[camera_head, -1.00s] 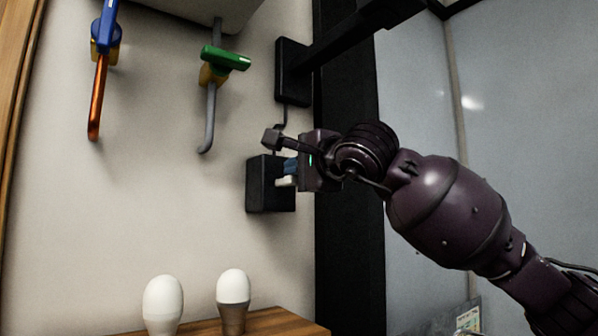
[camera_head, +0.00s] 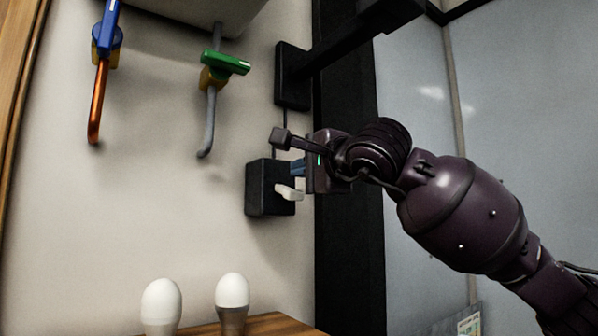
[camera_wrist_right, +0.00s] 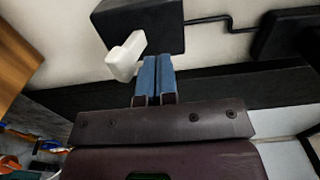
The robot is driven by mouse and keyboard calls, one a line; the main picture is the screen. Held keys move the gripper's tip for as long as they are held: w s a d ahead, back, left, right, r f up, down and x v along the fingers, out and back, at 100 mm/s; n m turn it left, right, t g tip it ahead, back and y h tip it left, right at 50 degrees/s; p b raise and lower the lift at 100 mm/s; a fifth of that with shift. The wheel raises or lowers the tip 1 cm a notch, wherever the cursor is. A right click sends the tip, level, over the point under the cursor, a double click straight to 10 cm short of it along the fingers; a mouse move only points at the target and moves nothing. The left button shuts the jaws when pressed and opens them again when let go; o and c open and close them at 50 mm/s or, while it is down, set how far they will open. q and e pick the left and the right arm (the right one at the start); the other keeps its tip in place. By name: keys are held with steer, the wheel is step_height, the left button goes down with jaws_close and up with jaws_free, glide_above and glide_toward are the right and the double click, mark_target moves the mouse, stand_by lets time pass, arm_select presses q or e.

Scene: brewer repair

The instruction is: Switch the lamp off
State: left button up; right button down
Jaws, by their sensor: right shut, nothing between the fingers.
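The switch is a black box (camera_head: 258,190) on the wall with a white lever (camera_head: 289,193) on its right side. In the right wrist view the box (camera_wrist_right: 150,22) is at the top, and the white lever (camera_wrist_right: 126,56) sticks out toward the camera. My right gripper (camera_head: 297,168) is shut and empty, its blue fingertips beside the box and just above the lever in the head view. In the wrist view the fingers (camera_wrist_right: 154,72) are pressed together right of the lever, with a small gap seeming to show. My left gripper is out of view.
A cable runs from the box up to a black wall mount (camera_head: 292,76) with an arm. Blue-orange (camera_head: 103,75) and green-handled (camera_head: 217,78) pipes hang at left. Two white bulbs (camera_head: 161,303) (camera_head: 232,291) stand on a wooden shelf (camera_head: 272,325). A black post (camera_head: 349,255) stands behind my right arm.

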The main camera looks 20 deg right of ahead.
steer(key=v, duration=0.8)
steer(key=shift+r+b, duration=0.2)
steer(key=shift+b, duration=0.25)
stand_by(0.5)
